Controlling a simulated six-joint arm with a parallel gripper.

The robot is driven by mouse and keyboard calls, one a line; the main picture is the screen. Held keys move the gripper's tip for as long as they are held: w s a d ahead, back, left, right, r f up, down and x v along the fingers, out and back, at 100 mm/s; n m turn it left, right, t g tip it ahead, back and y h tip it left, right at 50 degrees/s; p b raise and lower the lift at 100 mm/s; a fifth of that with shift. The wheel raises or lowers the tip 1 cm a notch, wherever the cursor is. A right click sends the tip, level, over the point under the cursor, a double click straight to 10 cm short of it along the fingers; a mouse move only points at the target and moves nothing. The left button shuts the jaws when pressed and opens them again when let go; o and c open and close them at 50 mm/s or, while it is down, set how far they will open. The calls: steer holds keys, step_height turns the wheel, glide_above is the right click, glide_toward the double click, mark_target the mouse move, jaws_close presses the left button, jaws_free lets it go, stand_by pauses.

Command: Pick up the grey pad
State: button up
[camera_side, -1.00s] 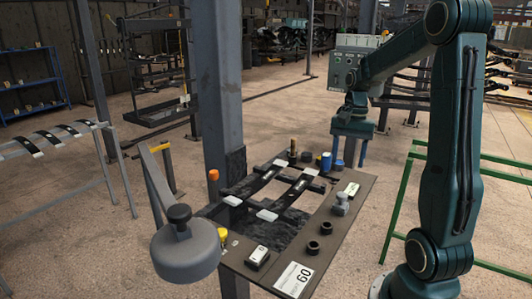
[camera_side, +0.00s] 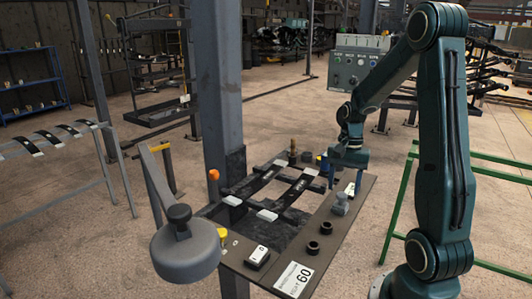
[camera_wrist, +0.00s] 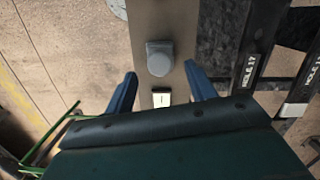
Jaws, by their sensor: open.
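A grey rounded block (camera_side: 340,204), the thing that best fits the grey pad, stands on the brown board (camera_side: 325,240). It also shows in the wrist view (camera_wrist: 159,57), just beyond the line between my fingertips. My gripper (camera_side: 346,180) is open and empty, low over the far right part of the board. In the wrist view my two blue fingers (camera_wrist: 160,72) are spread wide. A small pale labelled piece (camera_wrist: 162,98) lies between them in the picture; in the side view it is partly behind my gripper (camera_side: 350,188).
Dark curved strips (camera_side: 293,194) with pale end pieces lie on the rack left of the block. Black rings (camera_side: 312,247), a white labelled block (camera_side: 258,255) and a "60" card (camera_side: 293,279) lie nearer. A steel post (camera_side: 223,90) rises at the left.

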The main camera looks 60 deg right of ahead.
mark_target(342, 194)
steer(key=shift+a+f, duration=0.2)
steer(key=shift+f, duration=0.85)
steer(key=shift+a+f, duration=0.15)
steer(key=shift+f, duration=0.85)
steer(key=c, duration=1)
